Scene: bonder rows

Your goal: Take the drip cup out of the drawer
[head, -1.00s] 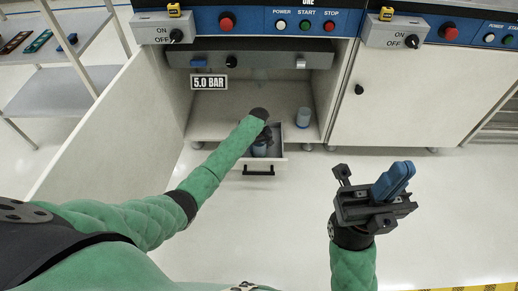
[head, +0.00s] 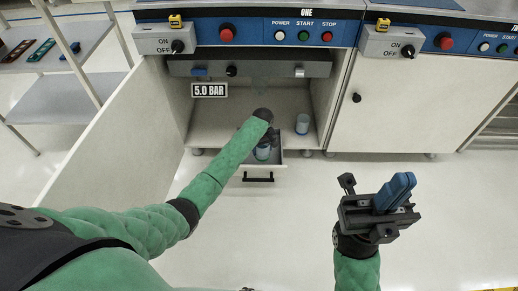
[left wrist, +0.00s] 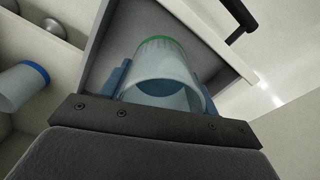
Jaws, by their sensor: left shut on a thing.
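In the head view the cup (head: 263,154) shows below my left gripper (head: 266,141), within the outline of the open drawer (head: 278,162). I cannot tell whether it touches the drawer floor. My right gripper (head: 396,193) is out over the open floor, apart from everything, with its blue fingers together and nothing visible between them.
The drawer's black handle (head: 258,179) faces me. An open cabinet door (head: 120,130) stands on the left. A pressure sign (head: 209,90) hangs above. The floor in front is clear.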

